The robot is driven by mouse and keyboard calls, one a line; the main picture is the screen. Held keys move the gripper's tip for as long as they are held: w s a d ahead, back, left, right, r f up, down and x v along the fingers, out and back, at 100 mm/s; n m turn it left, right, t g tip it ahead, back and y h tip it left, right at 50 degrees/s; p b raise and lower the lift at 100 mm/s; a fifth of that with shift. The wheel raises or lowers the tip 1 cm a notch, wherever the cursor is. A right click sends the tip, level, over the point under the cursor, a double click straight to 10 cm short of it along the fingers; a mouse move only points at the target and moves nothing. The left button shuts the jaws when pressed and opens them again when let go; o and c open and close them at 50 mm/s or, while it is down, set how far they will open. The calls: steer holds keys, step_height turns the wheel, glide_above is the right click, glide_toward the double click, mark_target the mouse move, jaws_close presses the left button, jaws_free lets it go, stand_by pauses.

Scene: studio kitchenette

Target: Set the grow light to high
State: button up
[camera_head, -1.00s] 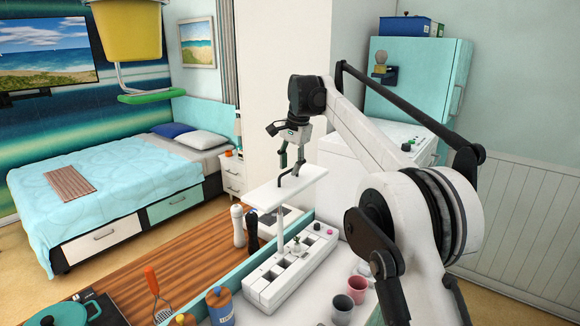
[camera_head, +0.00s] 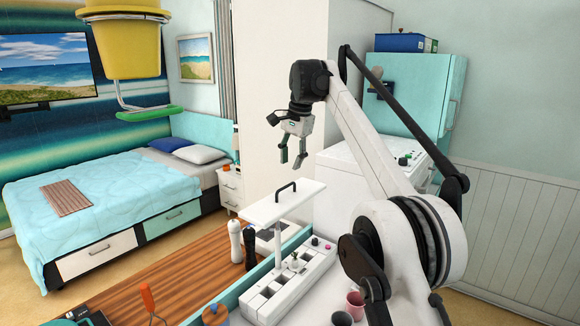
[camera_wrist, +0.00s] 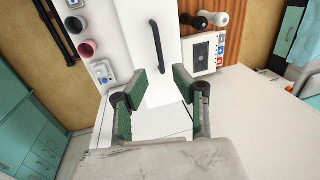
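The grow light's flat white lamp panel (camera_head: 262,210) sits level on a thin upright post (camera_head: 278,240) above its white base (camera_head: 272,300), which has several square openings. A black handle (camera_head: 286,191) stands on top of the panel. My gripper (camera_head: 292,163) is open and empty, up above the handle and apart from it. In the wrist view, the open green-padded fingers of my gripper (camera_wrist: 160,80) show in front of the white panel, with the handle (camera_wrist: 158,48) beyond their tips. The panel hides part of the base in that view.
A white pepper mill (camera_head: 235,238) and a black one (camera_head: 250,245) stand left of the post. A pink cup (camera_head: 355,302) stands right of the base. A yellow hanging bin (camera_head: 125,45) is at the upper left. Space above the panel is clear.

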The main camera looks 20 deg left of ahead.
steer(key=shift+r, duration=0.2)
steer(key=p, duration=0.4)
glide_toward(288, 186)
steer(key=f, duration=0.2)
steer(key=a+f+b, duration=0.1)
steer(key=f, duration=0.5)
steer(key=shift+w+a+b, duration=0.25)
steer(key=shift+a+b, duration=0.1)
stand_by(0.3)
jaws_close()
stand_by(0.3)
